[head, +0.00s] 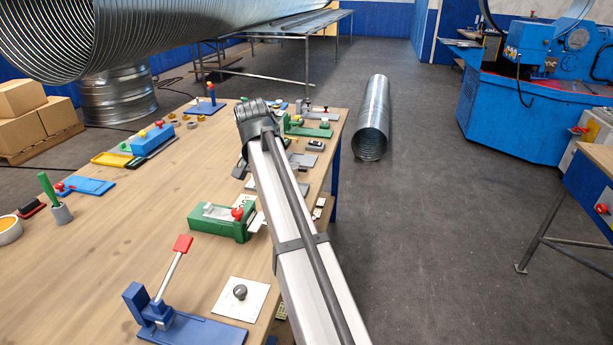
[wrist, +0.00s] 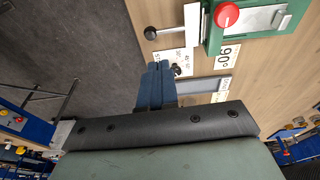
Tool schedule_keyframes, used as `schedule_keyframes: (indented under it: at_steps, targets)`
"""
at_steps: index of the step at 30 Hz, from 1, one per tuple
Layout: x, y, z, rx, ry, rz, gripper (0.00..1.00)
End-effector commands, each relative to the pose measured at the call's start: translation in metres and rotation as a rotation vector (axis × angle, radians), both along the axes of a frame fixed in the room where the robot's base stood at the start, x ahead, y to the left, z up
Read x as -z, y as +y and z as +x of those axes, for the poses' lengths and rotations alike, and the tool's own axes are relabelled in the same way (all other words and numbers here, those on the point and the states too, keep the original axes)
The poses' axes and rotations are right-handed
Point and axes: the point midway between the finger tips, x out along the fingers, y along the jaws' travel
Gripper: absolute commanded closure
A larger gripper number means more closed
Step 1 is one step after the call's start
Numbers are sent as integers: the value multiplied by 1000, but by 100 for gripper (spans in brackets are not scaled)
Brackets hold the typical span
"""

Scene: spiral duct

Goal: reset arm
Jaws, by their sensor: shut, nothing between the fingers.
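My gripper (wrist: 159,72) shows in the wrist view as two dark blue fingers pressed together, shut with nothing between them. It is over the edge of the wooden workbench (head: 150,215), with dark floor to the left in that view. In the head view my arm stretches from the bottom up along the bench's right side, and its end hides the fingers. A green device with a red knob (head: 237,213) stands on the bench left of my arm. The wrist view shows a green device with a red knob (wrist: 227,14) and a "90°" label beside it.
A blue device with a red-handled lever (head: 180,257) and a white plate with a dark knob (head: 240,293) are at the bench front. Several small devices line the bench's far side. A spiral duct (head: 374,115) lies on the floor. Open floor is at right, before a blue machine (head: 520,110).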

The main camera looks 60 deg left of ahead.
Motion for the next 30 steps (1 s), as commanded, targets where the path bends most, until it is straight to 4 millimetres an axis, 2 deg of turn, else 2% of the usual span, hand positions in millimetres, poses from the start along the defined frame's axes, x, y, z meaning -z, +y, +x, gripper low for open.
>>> schedule_keyframes:
  at_steps: [7, 11, 14, 20, 26, 30]
  targets:
    - [1, -1, 2, 1, 1, -2, 100]
    - [24, -11, 22, 17, 5, -17, 100]
    - [58, -28, 53, 40, 12, -41, 100]
    - [142, -79, 128, 97, 38, -100, 100]
    - [224, -146, 192, 156, 74, -155, 100]
    - [278, -201, 229, 200, 105, -191, 100]
